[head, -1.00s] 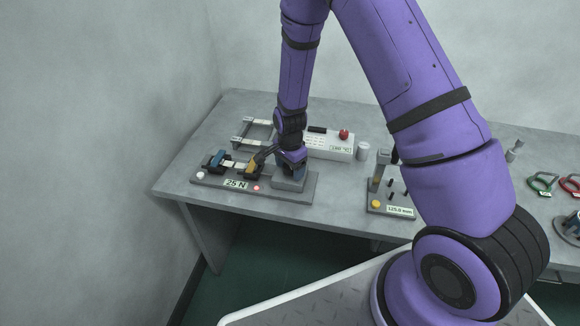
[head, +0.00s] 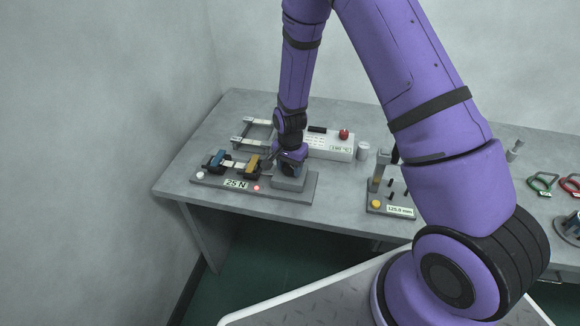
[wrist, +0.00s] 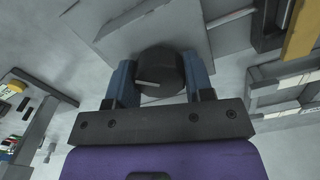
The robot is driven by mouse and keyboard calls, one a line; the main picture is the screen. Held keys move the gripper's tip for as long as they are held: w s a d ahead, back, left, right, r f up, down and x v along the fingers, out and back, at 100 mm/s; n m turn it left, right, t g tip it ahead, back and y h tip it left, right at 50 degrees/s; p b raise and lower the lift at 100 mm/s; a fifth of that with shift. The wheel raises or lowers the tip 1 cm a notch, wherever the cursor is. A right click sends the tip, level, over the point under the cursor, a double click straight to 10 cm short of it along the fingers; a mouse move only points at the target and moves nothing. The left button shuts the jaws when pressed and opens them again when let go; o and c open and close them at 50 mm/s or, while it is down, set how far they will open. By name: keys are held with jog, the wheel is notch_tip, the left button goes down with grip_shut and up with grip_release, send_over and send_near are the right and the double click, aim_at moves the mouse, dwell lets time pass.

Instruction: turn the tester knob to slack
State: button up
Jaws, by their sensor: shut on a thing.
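The tester (head: 300,197) is a grey plate on the table with a display reading "25 N" (head: 236,184). The black round knob (wrist: 165,68) with a white pointer line sits on the grey block (wrist: 112,30) in the wrist view. My gripper (wrist: 160,84) is shut on the knob, one blue finger on each side. In the head view my gripper (head: 289,170) is over the tester's right end and hides the knob. I cannot read any slack mark.
A white box (head: 330,150) with a red button stands behind the tester. A gauge stand (head: 390,210) with a yellow button is to the right. A metal frame (head: 255,130) lies at the back. Bare table lies left of the tester.

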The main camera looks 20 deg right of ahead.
jog(key=n, duration=1.2)
jog(key=shift+n, duration=0.4)
jog(key=n, duration=1.3)
jog(key=shift+a+n, duration=0.1)
jog(key=shift+n, duration=0.2)
jog(key=o, duration=0.9)
notch_tip(320, 180, up, 11)
jog(key=shift+f, duration=0.1)
